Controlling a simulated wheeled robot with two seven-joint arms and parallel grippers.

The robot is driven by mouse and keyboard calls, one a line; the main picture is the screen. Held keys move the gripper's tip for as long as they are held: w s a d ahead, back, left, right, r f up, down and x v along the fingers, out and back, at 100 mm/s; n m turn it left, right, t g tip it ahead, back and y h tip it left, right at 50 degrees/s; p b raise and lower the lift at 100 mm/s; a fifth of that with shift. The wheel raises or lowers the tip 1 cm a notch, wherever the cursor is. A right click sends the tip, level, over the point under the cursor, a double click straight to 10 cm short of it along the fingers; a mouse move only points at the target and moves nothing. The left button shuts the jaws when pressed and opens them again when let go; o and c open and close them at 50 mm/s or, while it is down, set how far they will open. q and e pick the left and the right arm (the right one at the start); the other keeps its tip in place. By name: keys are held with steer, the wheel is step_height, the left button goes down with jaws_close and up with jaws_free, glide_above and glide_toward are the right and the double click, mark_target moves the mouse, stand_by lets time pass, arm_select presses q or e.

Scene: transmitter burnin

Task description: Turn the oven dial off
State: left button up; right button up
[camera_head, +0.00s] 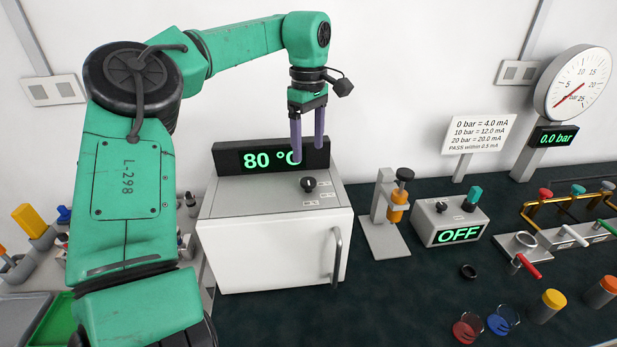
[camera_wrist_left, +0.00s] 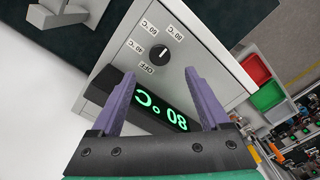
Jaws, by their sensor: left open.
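The white oven (camera_head: 270,240) stands on the dark bench with a door handle at its front right. Its black dial (camera_head: 308,184) is on the top face; in the wrist view the dial (camera_wrist_left: 159,53) sits among labels OFF, 40, 60 and 80 °C. Its white mark appears to point toward the 80 °C label. The black display (camera_head: 222,158) behind it reads 80 °C in green. My left gripper (camera_head: 307,156) is open and empty, pointing down above the dial, apart from it. In the wrist view its two purple fingers (camera_wrist_left: 160,84) frame the display.
Right of the oven are an orange-and-grey press stand (camera_head: 378,225), a box reading OFF (camera_head: 452,235), and a gauge (camera_head: 577,85) with a 0.0 bar display. Coloured cups and caps lie at front right. A green bin (camera_head: 58,322) is at lower left.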

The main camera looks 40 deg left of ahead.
mark_target(308, 181)
arm_select(q)
step_height(308, 181, down, 9)
steer(key=shift+r+p, duration=0.2)
steer(key=shift+p, duration=0.45)
jaws_close()
